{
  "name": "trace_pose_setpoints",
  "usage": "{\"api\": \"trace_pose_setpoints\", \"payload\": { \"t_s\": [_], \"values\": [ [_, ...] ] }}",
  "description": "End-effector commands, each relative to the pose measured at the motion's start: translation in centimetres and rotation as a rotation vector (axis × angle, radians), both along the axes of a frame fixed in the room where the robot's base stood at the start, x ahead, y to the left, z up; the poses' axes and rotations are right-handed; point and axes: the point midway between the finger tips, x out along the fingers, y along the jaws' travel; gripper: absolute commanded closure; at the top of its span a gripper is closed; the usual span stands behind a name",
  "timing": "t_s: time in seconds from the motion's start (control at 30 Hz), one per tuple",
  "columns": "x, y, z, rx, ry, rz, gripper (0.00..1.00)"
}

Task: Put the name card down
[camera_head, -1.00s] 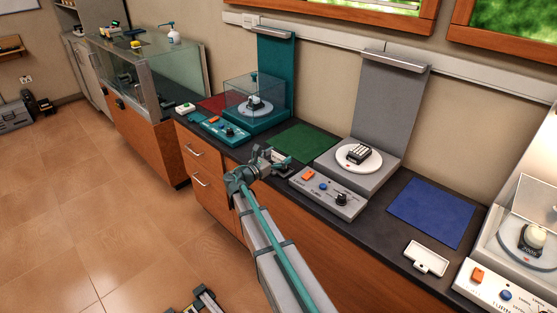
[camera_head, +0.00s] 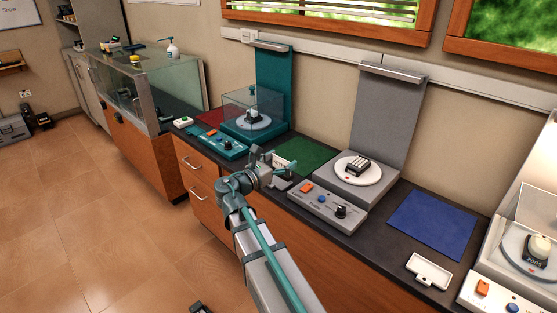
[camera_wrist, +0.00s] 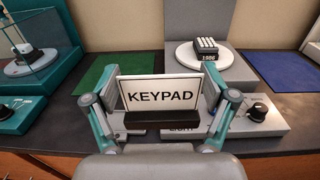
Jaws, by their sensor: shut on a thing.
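The name card (camera_wrist: 160,94) is white with a black border, reads "KEYPAD" and has a dark base. In the wrist view it stands upright between the two fingers of my gripper (camera_wrist: 160,100), which is shut on it. In the head view my gripper (camera_head: 273,172) is over the counter's front part, beside the green mat (camera_head: 306,156) and left of the grey control box (camera_head: 328,204). The arm and fingers mostly hide the card there. I cannot tell whether its base touches the counter.
A small keypad (camera_head: 357,166) sits on a white round plate (camera_head: 344,176) behind the control box. A teal exhibit with a clear cover (camera_head: 253,108) stands to the left.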

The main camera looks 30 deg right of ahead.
Motion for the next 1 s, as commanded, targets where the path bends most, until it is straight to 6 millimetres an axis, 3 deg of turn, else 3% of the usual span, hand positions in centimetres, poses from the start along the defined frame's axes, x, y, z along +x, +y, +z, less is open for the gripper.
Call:
{"api": "trace_pose_setpoints", "payload": {
  "t_s": [0.23, 0.37, 0.47, 0.8, 1.0],
  "values": [
    [-1.9, 0.4, 0.9, -0.001, -0.001, -0.012, 0.48],
    [-3.1, 1.2, -0.5, 0.0, 0.003, -0.012, 0.48],
    [-3.7, 3.0, -2.3, -0.001, 0.006, 0.011, 0.48],
    [-6.6, 12.6, -9.8, -0.002, 0.006, 0.168, 0.48],
    [-7.9, 16.9, -12.7, -0.001, 0.003, 0.254, 0.48]
  ]
}}
